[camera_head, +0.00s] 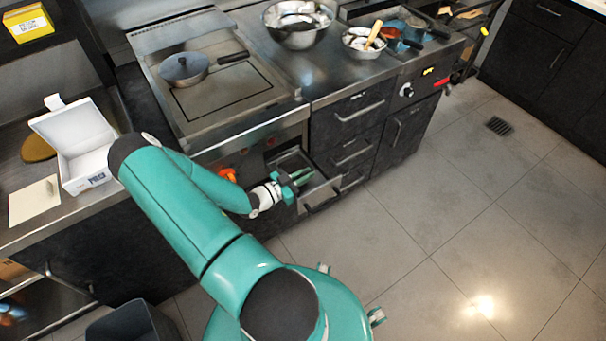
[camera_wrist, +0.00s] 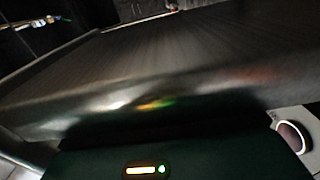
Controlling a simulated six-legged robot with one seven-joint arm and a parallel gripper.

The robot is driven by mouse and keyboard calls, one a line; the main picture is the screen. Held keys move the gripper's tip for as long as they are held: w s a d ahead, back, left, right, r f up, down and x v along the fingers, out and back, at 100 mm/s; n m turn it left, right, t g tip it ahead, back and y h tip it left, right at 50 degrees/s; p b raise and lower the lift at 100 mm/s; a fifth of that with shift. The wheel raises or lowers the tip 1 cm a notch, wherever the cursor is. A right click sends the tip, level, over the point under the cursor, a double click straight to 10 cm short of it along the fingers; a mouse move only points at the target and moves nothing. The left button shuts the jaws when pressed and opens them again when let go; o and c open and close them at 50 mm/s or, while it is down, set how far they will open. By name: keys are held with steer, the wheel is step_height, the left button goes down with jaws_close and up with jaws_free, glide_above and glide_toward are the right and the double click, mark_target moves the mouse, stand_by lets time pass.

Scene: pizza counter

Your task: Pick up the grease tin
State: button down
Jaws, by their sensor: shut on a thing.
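My gripper (camera_head: 298,178) is at the low opening under the griddle, at the end of my bent arm, and is shut on a metal piece that I take to be the grease tin. In the wrist view the tin (camera_wrist: 170,75) is a broad dark grey metal surface with a paler, rounded near edge, very close to the camera. The fingertips are hidden in that view. An open drawer front with a dark handle (camera_head: 323,201) lies just right of my gripper.
An orange knob (camera_head: 227,174) sits left of my gripper. A white open box (camera_head: 85,150) stands on the left counter, steel bowls (camera_head: 298,32) at the back. The tiled floor at right is clear.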

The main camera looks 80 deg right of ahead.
steer(key=shift+r, duration=0.1)
step_height(320, 180, up, 28)
steer(key=shift+f, duration=0.25)
stand_by(1.4)
